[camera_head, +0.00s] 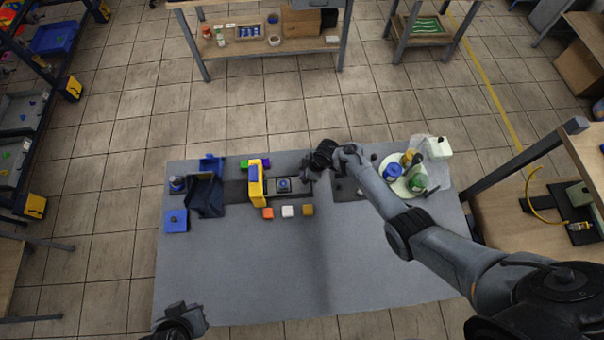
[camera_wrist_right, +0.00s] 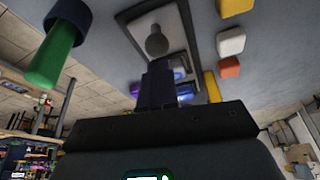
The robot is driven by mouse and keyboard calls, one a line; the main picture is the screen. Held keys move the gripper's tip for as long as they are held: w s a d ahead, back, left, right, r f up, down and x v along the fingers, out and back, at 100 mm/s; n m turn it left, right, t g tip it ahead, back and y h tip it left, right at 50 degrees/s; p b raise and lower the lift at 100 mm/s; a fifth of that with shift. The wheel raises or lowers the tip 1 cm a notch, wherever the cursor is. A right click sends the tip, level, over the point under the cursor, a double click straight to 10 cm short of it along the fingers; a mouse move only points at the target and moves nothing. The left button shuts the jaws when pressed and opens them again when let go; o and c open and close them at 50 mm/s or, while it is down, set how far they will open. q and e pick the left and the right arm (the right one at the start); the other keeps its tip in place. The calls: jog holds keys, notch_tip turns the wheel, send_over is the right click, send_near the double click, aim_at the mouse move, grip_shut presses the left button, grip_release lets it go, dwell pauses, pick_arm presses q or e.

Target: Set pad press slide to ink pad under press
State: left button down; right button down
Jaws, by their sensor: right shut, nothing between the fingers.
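The yellow pad press (camera_head: 257,172) stands on the table left of centre; part of its yellow frame (camera_wrist_right: 212,86) shows in the right wrist view. The dark slide (camera_head: 303,188) runs out of the press to the right. A small square pad with a blue middle (camera_head: 284,185) sits on it, just right of the yellow frame. In the right wrist view a grey plate with a round knob (camera_wrist_right: 156,43) lies ahead of the fingertips. My right gripper (camera_head: 308,177) is shut and empty, beside the slide's right end. My left gripper (camera_head: 184,314) is low at the table's front left, its fingers unclear.
Orange (camera_head: 268,213), white (camera_head: 287,211) and ochre (camera_head: 308,210) cubes lie in front of the slide. A dark blue bin (camera_head: 204,194) stands left of the press. A plate (camera_head: 403,190) with bottles is at the right. The front of the table (camera_head: 250,265) is clear.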

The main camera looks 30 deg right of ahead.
jog(key=p+v, duration=0.6)
jog(key=v, duration=0.1)
jog(key=shift+a+r, duration=0.2)
jog(key=shift+r, duration=0.2)
